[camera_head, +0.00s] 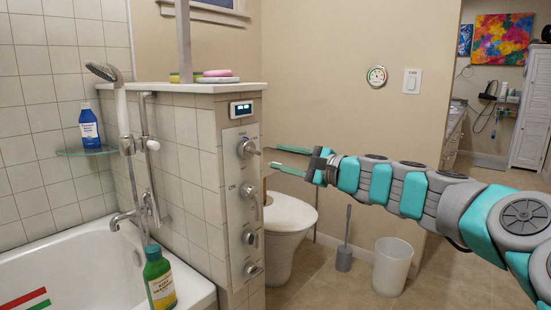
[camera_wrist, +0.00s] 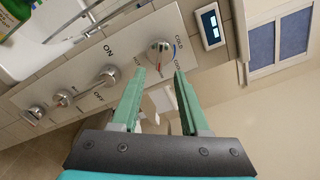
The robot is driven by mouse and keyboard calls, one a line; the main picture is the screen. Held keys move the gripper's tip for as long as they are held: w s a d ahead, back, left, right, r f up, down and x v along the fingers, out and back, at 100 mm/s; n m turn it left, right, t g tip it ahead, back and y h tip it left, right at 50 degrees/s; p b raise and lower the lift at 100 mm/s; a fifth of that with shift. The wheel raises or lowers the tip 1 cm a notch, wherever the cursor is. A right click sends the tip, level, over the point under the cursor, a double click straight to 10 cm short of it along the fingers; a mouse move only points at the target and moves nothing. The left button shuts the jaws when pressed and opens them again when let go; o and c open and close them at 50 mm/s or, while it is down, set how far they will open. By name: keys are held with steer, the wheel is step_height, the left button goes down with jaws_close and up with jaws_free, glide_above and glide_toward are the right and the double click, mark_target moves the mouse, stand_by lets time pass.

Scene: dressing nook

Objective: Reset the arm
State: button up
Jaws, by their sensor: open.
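My gripper (camera_head: 273,157) reaches in from the right with its two green fingers apart and nothing between them. It points at the control panel (camera_head: 238,200) on the end of the tiled half wall. The top knob (camera_head: 248,148) is just beyond the fingertips, with a small gap showing. In the wrist view the open fingers (camera_wrist: 159,78) frame the space just short of that knob (camera_wrist: 160,50), which is marked COLD and has a blue and red arc. The ON/OFF lever (camera_wrist: 108,76) lies to its left. My arm is stretched out across the right side.
A small display (camera_head: 241,109) sits above the panel. A toilet (camera_head: 290,225), a brush (camera_head: 345,240) and a white bin (camera_head: 392,265) stand below my arm. A bathtub (camera_head: 190,282) with a green bottle (camera_head: 159,280) is at left. Open floor lies at right.

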steer(key=s+a+f+n+g, duration=0.35)
steer(key=s+a+n, duration=0.2)
steer(key=s, duration=0.45)
steer(key=s+a+f+n+g+h, duration=0.2)
steer(key=s+f+n+g+h, duration=0.25)
steer(key=s+f, duration=0.7)
steer(key=s+d+f+n+g+h, duration=0.1)
steer(key=s+d+f+h, duration=0.2)
steer(key=s+d+f, duration=0.2)
steer(key=s+d+f+n+g+h, duration=0.1)
steer(key=s+d+f+g+h, duration=0.1)
steer(key=s+d+f, duration=0.3)
steer(key=s+d+f+n+g+h, duration=0.1)
steer(key=s+d+f+h, duration=0.3)
steer(key=s+d, duration=0.7)
steer(key=s+f, duration=0.2)
steer(key=s, duration=0.2)
steer(key=shift+s+d+n+g+h, duration=0.15)
steer(key=shift+n+g+h, duration=0.15)
steer(key=shift+g+h, duration=0.1)
